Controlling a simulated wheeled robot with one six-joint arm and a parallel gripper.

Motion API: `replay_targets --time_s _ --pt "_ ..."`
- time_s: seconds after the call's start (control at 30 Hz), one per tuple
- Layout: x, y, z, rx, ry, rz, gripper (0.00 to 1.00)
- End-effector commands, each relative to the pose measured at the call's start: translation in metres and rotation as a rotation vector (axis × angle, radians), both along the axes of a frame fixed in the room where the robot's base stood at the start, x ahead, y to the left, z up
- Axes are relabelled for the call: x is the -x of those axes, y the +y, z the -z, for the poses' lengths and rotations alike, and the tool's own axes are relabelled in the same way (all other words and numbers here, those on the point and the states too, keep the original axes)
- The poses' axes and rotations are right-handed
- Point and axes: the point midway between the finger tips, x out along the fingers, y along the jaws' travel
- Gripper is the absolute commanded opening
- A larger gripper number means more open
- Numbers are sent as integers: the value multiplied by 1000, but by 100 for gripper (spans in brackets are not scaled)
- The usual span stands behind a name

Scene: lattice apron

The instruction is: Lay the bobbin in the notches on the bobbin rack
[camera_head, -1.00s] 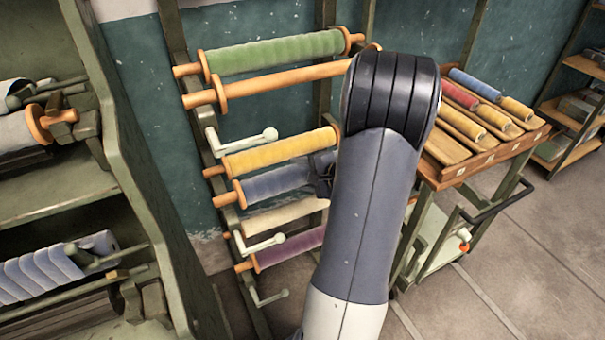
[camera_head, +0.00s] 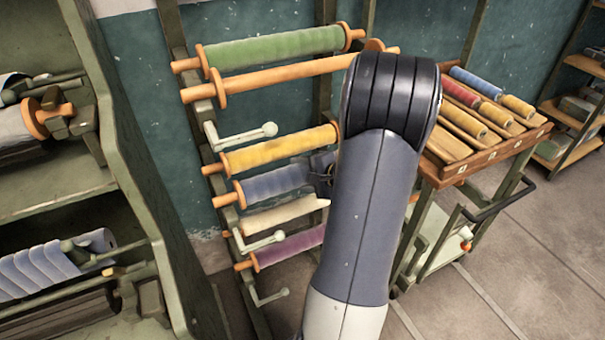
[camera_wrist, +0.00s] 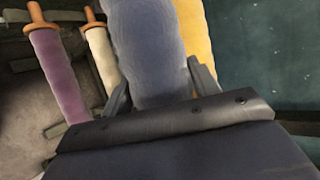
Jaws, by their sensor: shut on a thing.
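The blue bobbin (camera_head: 275,183) lies between the yellow bobbin (camera_head: 280,150) and the cream bobbin (camera_head: 283,215) at the bobbin rack (camera_head: 178,30). My gripper (camera_head: 322,176) is at its right part, largely hidden behind my arm. In the wrist view, my gripper (camera_wrist: 160,88) is shut on the blue bobbin (camera_wrist: 148,45), with one finger on each side. Its orange left end shows by the rack's left post in the head view; its right end is hidden. I cannot tell whether it rests in the notches.
A green bobbin (camera_head: 275,48) and a bare orange roller (camera_head: 285,75) are above, a purple bobbin (camera_head: 290,246) below. Pale arms (camera_head: 245,133) stick out from the rack. A cart (camera_head: 480,165) with several bobbins stands right. A green shelf (camera_head: 150,200) is close on the left.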

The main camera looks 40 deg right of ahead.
Motion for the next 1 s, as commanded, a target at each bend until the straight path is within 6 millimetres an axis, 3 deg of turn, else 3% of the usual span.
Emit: replay_targets --time_s 1.0 --pt "0 0 8 1 -2 0 20"
